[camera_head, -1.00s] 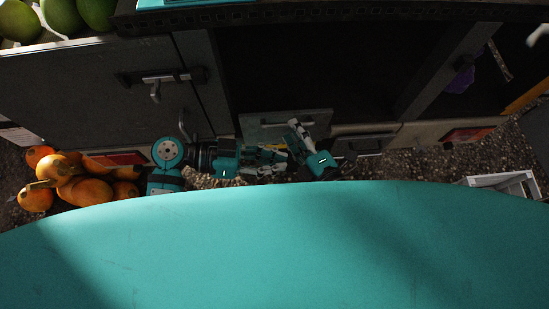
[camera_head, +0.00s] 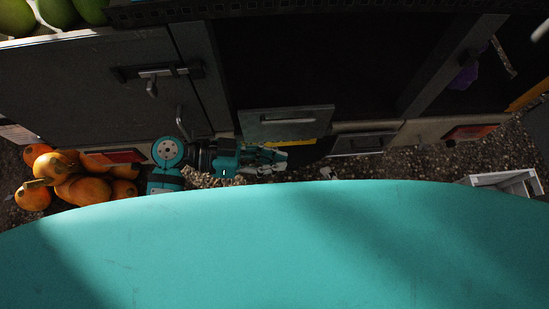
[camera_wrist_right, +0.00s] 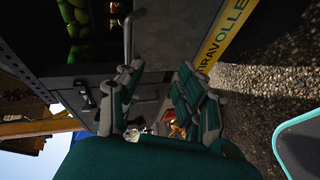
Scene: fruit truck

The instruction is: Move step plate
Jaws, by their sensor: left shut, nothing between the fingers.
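A grey step plate (camera_head: 286,123) with a bar handle sits at the lower edge of the truck in the head view. A second, darker plate with a handle (camera_head: 362,144) is to its right, lower down. My left gripper (camera_head: 272,160) is shut and empty, just below the first plate; I cannot tell whether they touch.
Orange fruits (camera_head: 75,182) lie in a pile at the left. A white crate (camera_head: 505,182) stands on the gravel at the right. A yellow lettered strip (camera_wrist_right: 225,32) runs along the truck beside open gravel (camera_wrist_right: 262,90). Green fruits (camera_head: 58,12) are at the upper left.

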